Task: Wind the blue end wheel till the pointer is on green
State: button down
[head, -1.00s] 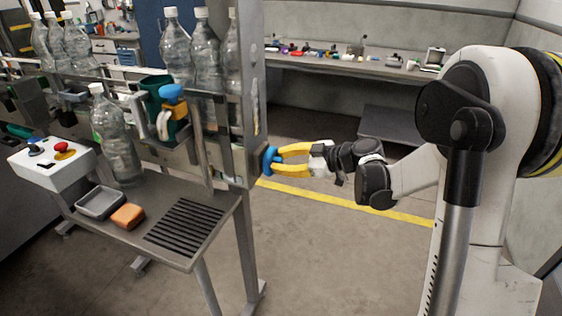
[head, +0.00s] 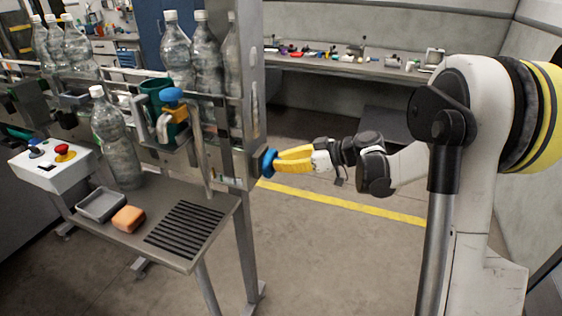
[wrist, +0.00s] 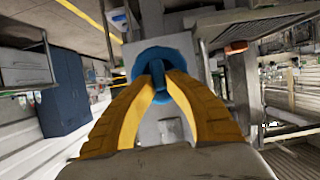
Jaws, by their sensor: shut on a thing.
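The blue end wheel (head: 267,163) sits on the right end of the labeller frame, facing my arm. It also shows in the wrist view (wrist: 160,58), a blue disc with a raised bar across its middle. My gripper (head: 279,162) has yellow fingers and is shut on the wheel's middle bar; in the wrist view the fingertips (wrist: 158,78) meet there. A second blue knob (head: 171,94) stands on top of a yellow-orange block near the green roll. I cannot make out a pointer or a green mark in any view.
Clear bottles (head: 175,45) stand along the machine. A steel table (head: 160,210) holds a grey tray (head: 101,204), an orange sponge (head: 128,218) and a slatted grate. A white control box (head: 50,165) has a red button.

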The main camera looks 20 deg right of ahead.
jog(key=m, duration=0.1)
jog(key=m+g+y, duration=0.1)
jog(key=m, duration=0.1)
jog(key=shift+w+d+f+g, duration=0.1)
jog(key=shift+w+d+g, duration=0.05)
jog(key=shift+w+g, duration=0.15)
jog(key=shift+w+d+f+m+g+y+b, duration=0.15)
jog(key=shift+m+g+y+b, duration=0.3)
jog(key=shift+m+y, duration=0.85)
jog(key=shift+f+m+g+y+b, duration=0.3)
jog(key=shift+m+y+b, duration=0.25)
jog(key=shift+m, duration=1.4)
jog(key=shift+w+d+f+m+g+y+b, duration=0.15)
jog(key=shift+m+g+y+b, duration=0.3)
jog(key=shift+m+y, duration=0.85)
jog(key=shift+m+h, duration=0.35)
jog(key=shift+m, duration=0.1)
jog(key=c, duration=1.4)
grip_release()
jog(key=shift+a, duration=0.1)
